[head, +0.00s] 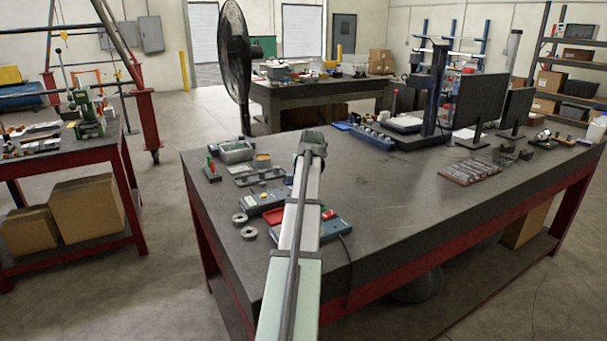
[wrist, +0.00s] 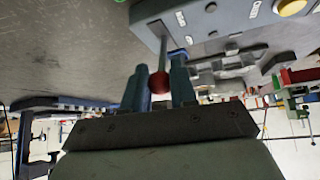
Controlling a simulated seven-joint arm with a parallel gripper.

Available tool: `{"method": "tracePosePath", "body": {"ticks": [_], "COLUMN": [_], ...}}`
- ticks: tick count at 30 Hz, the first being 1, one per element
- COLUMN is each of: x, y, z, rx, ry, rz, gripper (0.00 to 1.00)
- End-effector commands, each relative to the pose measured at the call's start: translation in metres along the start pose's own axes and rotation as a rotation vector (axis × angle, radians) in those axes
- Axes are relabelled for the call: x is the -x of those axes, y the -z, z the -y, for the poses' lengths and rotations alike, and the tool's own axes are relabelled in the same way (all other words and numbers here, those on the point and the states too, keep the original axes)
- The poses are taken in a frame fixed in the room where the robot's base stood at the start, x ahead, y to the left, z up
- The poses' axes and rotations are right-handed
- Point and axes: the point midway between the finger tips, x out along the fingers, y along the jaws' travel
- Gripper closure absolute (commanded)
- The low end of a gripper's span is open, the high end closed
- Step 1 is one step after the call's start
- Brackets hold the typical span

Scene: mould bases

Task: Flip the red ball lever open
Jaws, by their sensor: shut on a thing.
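In the wrist view, the lever's red ball (wrist: 160,83) sits between the two blue fingers of my gripper (wrist: 159,68), which is shut on it. A thin metal rod (wrist: 163,53) runs from the ball to a grey-blue box (wrist: 215,18) with a yellow button (wrist: 291,6). In the head view, my arm reaches over the bench and hides the fingers, the ball and the lever.
The dark workbench (head: 400,190) has clear room to the right of my arm. A blue-and-red device (head: 325,228) and two metal rings (head: 248,232) lie near its front. Monitors (head: 490,105) and a tray of small parts (head: 480,166) stand on the right.

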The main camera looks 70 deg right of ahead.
Motion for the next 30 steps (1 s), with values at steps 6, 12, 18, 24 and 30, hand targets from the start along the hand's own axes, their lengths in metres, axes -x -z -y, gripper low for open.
{"method": "tracePosePath", "body": {"ticks": [6,12,18,24,30], "x": [0.0,0.0,0.0,0.0,0.014], "y": [-0.004,-0.004,-0.003,-0.002,-0.002], "z": [-0.002,-0.001,-0.001,-0.001,0.0], "rx": [0.001,0.0,0.0,0.0,0.0], "ry": [-0.004,-0.003,-0.002,-0.002,-0.002], "rz": [0.01,0.01,0.007,0.005,0.004], "gripper": [1.0,0.64,0.49,0.49,0.49]}}
